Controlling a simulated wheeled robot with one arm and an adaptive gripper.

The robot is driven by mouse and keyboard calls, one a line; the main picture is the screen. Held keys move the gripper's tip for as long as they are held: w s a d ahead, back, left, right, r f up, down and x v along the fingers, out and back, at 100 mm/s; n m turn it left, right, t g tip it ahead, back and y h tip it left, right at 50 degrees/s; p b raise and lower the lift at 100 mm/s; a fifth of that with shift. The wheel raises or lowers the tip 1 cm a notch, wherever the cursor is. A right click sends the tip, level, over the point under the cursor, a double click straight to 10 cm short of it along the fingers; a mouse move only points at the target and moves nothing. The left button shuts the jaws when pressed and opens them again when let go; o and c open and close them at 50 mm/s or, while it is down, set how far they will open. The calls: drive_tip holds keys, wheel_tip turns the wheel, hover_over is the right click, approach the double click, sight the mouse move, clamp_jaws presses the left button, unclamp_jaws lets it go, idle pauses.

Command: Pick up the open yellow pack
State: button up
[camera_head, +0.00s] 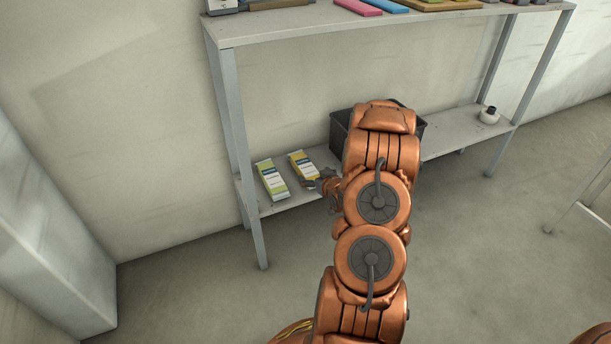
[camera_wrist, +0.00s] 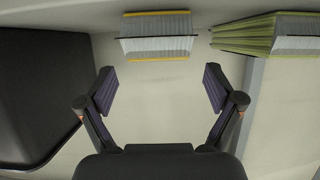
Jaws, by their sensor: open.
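My gripper (camera_wrist: 160,90) is open and empty, apart from the pack. In the head view my gripper (camera_head: 326,184) is just right of and in front of the pack, partly hidden by my arm.
A green pack (camera_head: 271,180) lies left of the yellow one; it also shows in the wrist view (camera_wrist: 270,36). A dark bin (camera_head: 340,130) stands to the right, partly behind my arm. A shelf post (camera_head: 252,225) stands at left.

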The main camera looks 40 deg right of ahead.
sight(307, 168)
drive_tip(key=shift+r+b+x, duration=0.2)
drive_tip(key=shift+b+x, duration=0.5)
drive_tip(key=shift+x, duration=1.2)
drive_tip(key=shift+r+b+x, duration=0.2)
drive_tip(key=shift+b+x, duration=0.5)
drive_tip(key=shift+x, duration=1.2)
drive_tip(key=shift+w+d, duration=0.1)
drive_tip(key=shift+w, duration=0.05)
drive_tip(key=shift+c, duration=0.2)
drive_tip(key=c, duration=1.2)
